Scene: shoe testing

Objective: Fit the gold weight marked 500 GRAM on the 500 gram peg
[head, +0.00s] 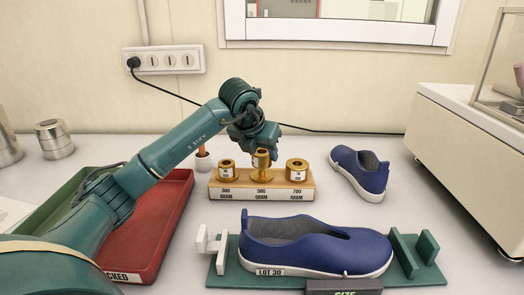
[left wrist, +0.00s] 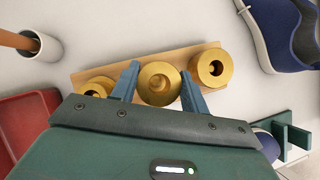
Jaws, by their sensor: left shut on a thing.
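The gold weight (head: 262,158) is at the middle of the wooden block (head: 236,193), above the label 500 GRAM. It stands higher than the two weights beside it. My left gripper (head: 258,146) comes from above and is shut on this weight. In the left wrist view the two fingers (left wrist: 160,76) hold the round weight (left wrist: 146,88) at its sides. Its centre hole lines up about with the peg, but I cannot tell how far down the peg it is. The weight's own marking cannot be read. My right gripper is not in view.
Gold weights stand at the 300 gram (head: 227,171) and 700 gram (head: 297,170) places, close to my fingers. A blue shoe (head: 310,240) lies in a green fixture in front. Another shoe (head: 360,172) is at the right. A red tray (head: 168,218) lies under my left arm.

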